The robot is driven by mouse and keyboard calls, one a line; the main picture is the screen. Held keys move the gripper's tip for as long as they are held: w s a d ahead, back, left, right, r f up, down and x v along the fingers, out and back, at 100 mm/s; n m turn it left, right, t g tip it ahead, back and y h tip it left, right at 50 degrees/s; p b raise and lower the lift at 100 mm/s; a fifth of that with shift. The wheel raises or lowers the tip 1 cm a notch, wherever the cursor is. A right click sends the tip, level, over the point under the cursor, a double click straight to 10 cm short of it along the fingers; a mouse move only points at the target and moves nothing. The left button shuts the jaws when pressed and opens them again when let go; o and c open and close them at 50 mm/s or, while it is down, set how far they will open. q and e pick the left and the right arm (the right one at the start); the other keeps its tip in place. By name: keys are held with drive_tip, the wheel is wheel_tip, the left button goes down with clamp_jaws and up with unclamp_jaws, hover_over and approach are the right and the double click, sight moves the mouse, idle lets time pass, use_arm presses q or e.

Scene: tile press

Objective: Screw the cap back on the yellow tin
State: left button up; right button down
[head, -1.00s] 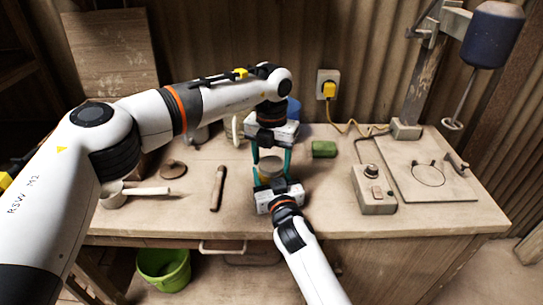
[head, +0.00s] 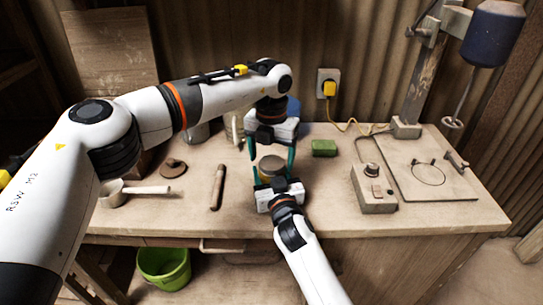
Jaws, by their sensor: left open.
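The yellow tin (head: 267,177) stands on the bench near the middle, small and partly hidden by my grippers. A grey-brown round top (head: 271,165) shows on it, apparently the cap; I cannot tell how tightly it sits. My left gripper (head: 271,163) reaches down from above, with its teal fingers spread on either side of the top and clear of it. My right gripper (head: 273,176) comes from the front with its fingers along both sides of the tin, and looks shut on it.
A wooden stick (head: 217,188), a brown disc with a knob (head: 173,168) and a ladle (head: 140,189) lie to the left. A green block (head: 324,148), a control box (head: 374,188) and a board (head: 440,180) are to the right. The bench's front strip is mostly clear.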

use_arm(q)
wheel_tip(320, 180, up, 12)
drive_tip(key=shift+f, duration=0.2)
use_arm(e)
drive_tip(key=shift+c, duration=1.9)
unclamp_jaws()
drive_tip(key=v, duration=1.2)
use_arm(q)
drive_tip(key=shift+f, duration=0.1)
